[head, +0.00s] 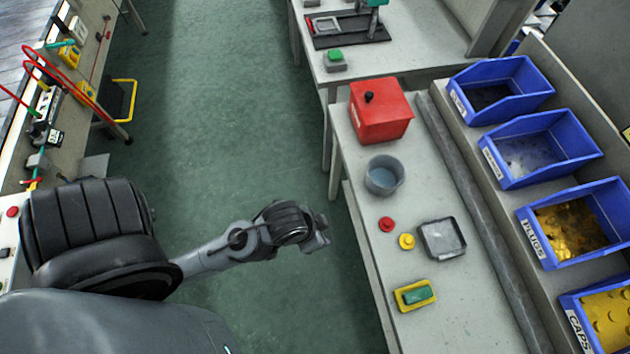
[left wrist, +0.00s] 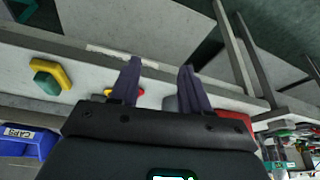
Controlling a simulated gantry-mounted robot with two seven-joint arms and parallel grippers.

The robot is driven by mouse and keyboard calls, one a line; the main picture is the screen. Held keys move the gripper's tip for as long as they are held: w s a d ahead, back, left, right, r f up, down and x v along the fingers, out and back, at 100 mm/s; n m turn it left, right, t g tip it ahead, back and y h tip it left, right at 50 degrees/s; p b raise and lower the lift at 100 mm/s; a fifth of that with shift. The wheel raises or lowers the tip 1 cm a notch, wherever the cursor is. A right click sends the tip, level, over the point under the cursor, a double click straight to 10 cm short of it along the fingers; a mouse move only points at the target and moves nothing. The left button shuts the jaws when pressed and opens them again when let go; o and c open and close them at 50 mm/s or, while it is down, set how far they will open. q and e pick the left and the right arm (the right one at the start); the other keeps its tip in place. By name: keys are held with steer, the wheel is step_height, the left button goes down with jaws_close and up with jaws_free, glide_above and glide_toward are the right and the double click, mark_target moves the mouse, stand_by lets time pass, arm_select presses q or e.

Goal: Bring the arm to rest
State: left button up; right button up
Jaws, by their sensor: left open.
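My left arm comes in from the left in the head view and reaches out over the green floor. Its gripper (head: 321,232) is in the air just left of the right-hand bench, apart from everything on it. In the left wrist view the two dark fingers of the gripper (left wrist: 160,65) stand apart with nothing held between them. My right gripper is in neither view.
The right-hand bench (head: 355,215) carries a red box (head: 380,112), a grey cup (head: 384,176), red (head: 387,224) and yellow (head: 407,241) round parts, a grey tray (head: 442,240) and a yellow-green block (head: 415,295). Blue bins (head: 541,148) line its right side. The floor (head: 220,120) is clear.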

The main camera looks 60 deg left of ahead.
arm_select(q)
steer(key=shift+s+a+r+g, duration=0.15)
steer(key=shift+s+a+g, duration=0.25)
steer(key=shift+s+a, duration=0.45)
steer(key=shift+d+r, duration=0.1)
steer(key=shift+r, duration=0.05)
step_height(320, 180, up, 29)
steer(key=p, duration=2.9)
steer(key=shift+r+p, duration=0.2)
steer(key=shift+p, duration=0.1)
